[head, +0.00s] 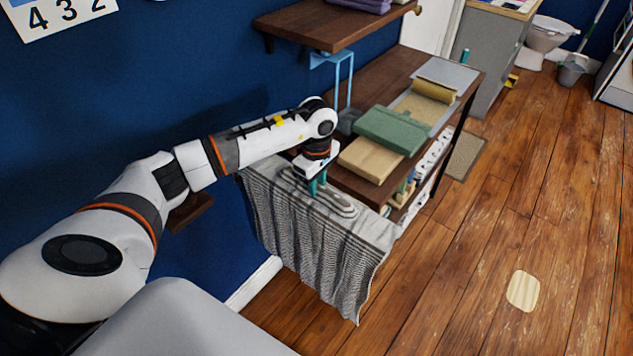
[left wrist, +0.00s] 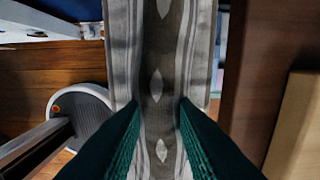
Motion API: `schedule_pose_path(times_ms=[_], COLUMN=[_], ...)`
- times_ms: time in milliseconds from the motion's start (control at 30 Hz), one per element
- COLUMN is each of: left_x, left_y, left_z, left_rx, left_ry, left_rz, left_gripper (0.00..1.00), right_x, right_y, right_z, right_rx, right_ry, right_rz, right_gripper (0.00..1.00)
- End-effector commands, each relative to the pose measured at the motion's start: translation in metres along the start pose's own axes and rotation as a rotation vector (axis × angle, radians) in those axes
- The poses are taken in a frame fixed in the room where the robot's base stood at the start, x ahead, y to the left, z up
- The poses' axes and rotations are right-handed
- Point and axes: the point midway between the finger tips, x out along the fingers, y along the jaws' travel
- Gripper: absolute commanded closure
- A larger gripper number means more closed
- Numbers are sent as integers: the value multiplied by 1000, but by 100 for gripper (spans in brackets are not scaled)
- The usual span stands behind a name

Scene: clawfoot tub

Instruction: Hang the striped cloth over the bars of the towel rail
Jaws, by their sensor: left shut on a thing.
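The striped cloth (head: 322,252), grey and white, is spread out flat at its top and hangs down in folds at the near side, beside the end of the wooden bench. It also fills the middle of the left wrist view (left wrist: 157,40), with pale leaf shapes on a dark band. My left gripper (head: 316,188) points down onto the top of the cloth. Its teal fingers (left wrist: 158,108) are shut on the cloth from both sides. The bars of the towel rail cannot be made out under the cloth in the head view. My right gripper is not in view.
The bench (head: 372,78) beside the cloth carries a green box (head: 392,130), a tan box (head: 369,160) and a roll (head: 434,91). A wooden wall shelf (head: 335,22) overhangs at the back. The wooden floor at right is open, with one pale striped piece (head: 523,291) on it.

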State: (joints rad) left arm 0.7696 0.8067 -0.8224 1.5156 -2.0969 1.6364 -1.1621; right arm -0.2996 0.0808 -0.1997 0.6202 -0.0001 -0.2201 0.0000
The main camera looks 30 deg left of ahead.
Motion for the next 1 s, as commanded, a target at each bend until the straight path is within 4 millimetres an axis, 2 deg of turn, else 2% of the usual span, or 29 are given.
schedule_pose_path(times_ms=[1000], left_x=[21], left_y=[0], left_z=[0], left_rx=[-1], left_ry=[0], left_rz=[-1], left_gripper=[100], right_x=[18], right_y=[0], right_z=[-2], right_rx=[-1], right_ry=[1], right_rz=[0], right_gripper=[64])
